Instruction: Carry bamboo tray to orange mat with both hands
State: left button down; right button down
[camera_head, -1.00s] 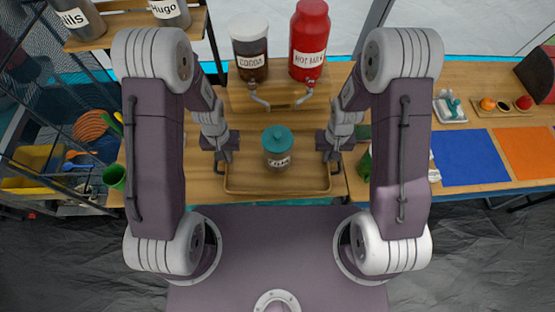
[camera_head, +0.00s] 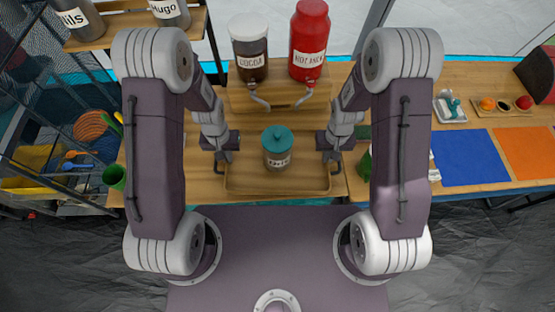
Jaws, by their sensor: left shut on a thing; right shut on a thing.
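The bamboo tray (camera_head: 250,185) is in the middle of the head view, with a dark handle at each side. A glass jar with a teal lid (camera_head: 277,148) and a white label stands upright on it. My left gripper (camera_head: 222,166) is shut on the tray's left handle. My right gripper (camera_head: 333,166) is shut on the tray's right handle. The fingertips are small and partly hidden by my wrists. I cannot tell whether the tray touches the counter. The orange mat (camera_head: 527,152) lies flat at the far right, partly cut off by the picture edge.
A blue mat (camera_head: 468,158) lies left of the orange mat. A cocoa dispenser (camera_head: 249,50) and a red dispenser (camera_head: 310,42) stand on a wooden stand behind the tray. A green cup (camera_head: 115,176) is at the left. Small bowls (camera_head: 504,105) sit behind the mats.

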pick_arm(q)
jog(key=shift+w+r, duration=0.1)
pick_arm(e)
jog(key=shift+r, duration=0.1)
